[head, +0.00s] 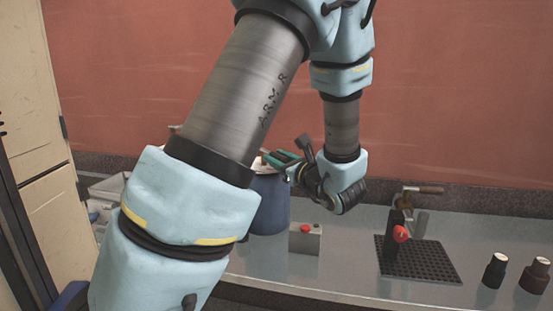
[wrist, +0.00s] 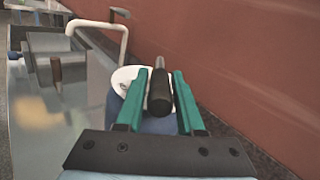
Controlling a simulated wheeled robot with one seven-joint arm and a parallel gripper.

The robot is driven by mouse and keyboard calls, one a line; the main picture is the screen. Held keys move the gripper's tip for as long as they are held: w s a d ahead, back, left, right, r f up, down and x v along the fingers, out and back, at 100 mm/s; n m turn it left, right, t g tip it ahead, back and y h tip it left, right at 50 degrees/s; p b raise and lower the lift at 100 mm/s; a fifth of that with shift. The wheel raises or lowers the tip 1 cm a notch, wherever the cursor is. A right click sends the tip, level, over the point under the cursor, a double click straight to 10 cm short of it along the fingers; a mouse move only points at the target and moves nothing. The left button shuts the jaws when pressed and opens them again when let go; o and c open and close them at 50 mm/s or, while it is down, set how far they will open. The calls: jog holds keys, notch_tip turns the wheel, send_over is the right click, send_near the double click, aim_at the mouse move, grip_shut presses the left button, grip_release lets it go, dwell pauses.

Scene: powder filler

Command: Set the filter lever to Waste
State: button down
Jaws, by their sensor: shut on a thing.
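The lever's dark handle (wrist: 160,98) lies between my fingers in the wrist view, with a thin metal rod running on beyond it. My gripper (wrist: 162,76) has green fingers and is shut on this handle. Behind the handle is the round white top (wrist: 121,78) of a blue drum. In the head view my gripper (head: 280,158) is at the top of the blue drum (head: 268,203), behind my arm. The handle cannot be made out there. No Waste marking is readable, so the lever's setting cannot be told.
A small grey box with a red button (head: 305,239) stands right of the drum. A stand with a red knob (head: 401,233) is on a black grid mat (head: 428,268). Two dark bottles (head: 495,270) stand at the right. A white pipe (wrist: 97,23) arches behind the drum. A red wall is close behind.

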dwell(0.3)
jog(key=c, duration=0.5)
grip_release()
jog(key=v, duration=1.1)
